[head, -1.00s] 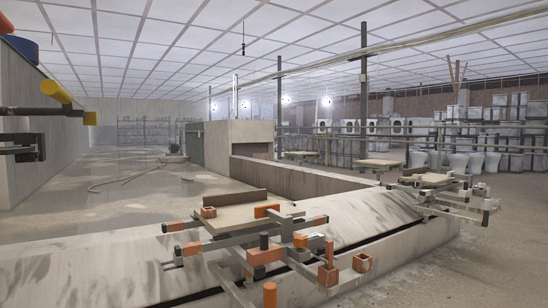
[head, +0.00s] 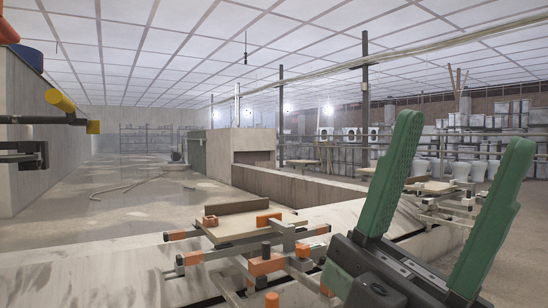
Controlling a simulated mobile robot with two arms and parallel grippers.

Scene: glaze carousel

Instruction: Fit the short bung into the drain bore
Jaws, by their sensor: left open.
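My left gripper (head: 465,134) stands upright at the right front, its two green fingers spread wide apart with nothing between them. Its dark body covers part of the long pale bench behind it. I cannot make out the short bung or the drain bore for certain. A carousel-like frame (head: 222,253) of grey bars with orange blocks stands on the bench, left of the gripper and apart from it. It carries a flat beige board (head: 243,229). My right gripper is not in view.
The pale, stained bench (head: 100,272) crosses the foreground. A second barred frame (head: 432,187) stands behind the gripper at right. Yellow-capped pipes (head: 60,100) jut from the left wall. The floor (head: 135,205) at left is open, with a hose (head: 122,188).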

